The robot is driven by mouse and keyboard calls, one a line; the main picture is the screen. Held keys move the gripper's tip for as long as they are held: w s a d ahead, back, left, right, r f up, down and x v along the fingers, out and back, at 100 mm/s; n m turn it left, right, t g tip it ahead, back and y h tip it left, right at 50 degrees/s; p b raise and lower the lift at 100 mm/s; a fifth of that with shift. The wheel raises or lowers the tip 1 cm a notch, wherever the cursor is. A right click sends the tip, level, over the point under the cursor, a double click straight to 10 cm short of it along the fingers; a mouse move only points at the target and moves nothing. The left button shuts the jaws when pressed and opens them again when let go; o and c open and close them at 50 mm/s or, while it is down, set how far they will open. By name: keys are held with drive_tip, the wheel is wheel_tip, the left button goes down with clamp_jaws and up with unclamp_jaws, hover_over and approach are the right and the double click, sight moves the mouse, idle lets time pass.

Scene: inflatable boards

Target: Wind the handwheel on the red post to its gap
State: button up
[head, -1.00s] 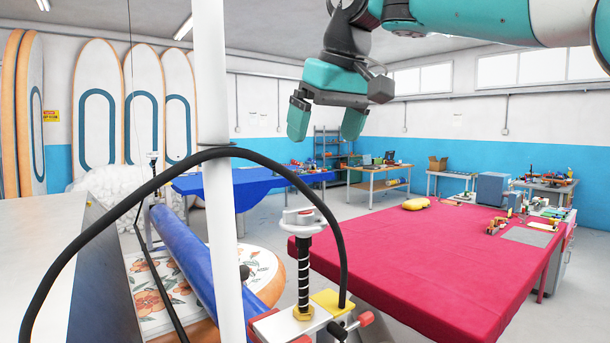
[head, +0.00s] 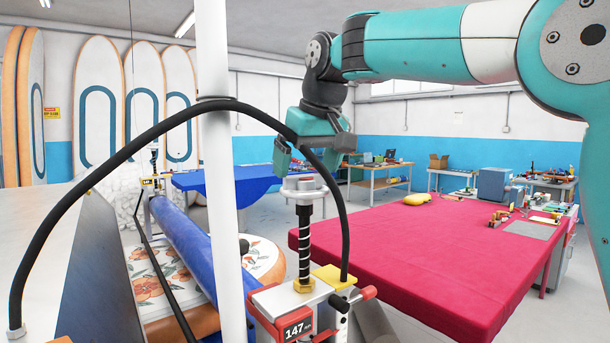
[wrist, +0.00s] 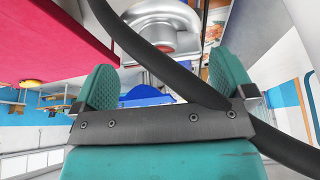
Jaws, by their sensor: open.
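The red post (head: 262,315) stands at the front, with a white top and a display reading 147. A black threaded screw (head: 304,245) rises from it through a brass nut. The silver handwheel (head: 303,187) sits on top of the screw. My gripper (head: 308,165) is open just above the handwheel, fingers pointing down. In the wrist view, the handwheel (wrist: 165,30) lies beyond and between my spread fingers (wrist: 165,85), with no clear contact. A black hose crosses in front of the wheel there. The gap is not clearly identifiable.
The black hose (head: 120,150) arches past a white pole (head: 215,200) and passes behind or beside my gripper. A second, similar post (head: 153,182) stands at the far end of the blue roller (head: 195,250). A red-covered table (head: 430,250) fills the right side.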

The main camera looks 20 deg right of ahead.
drive_tip(key=shift+x, duration=0.9)
drive_tip(key=shift+c, duration=0.5)
drive_tip(key=c, duration=0.5)
drive_tip(key=shift+d+r, duration=0.1)
drive_tip(key=shift+c, duration=0.2)
drive_tip(key=shift+n, duration=0.5)
drive_tip(key=o, duration=0.6)
drive_tip(key=shift+o, duration=0.2)
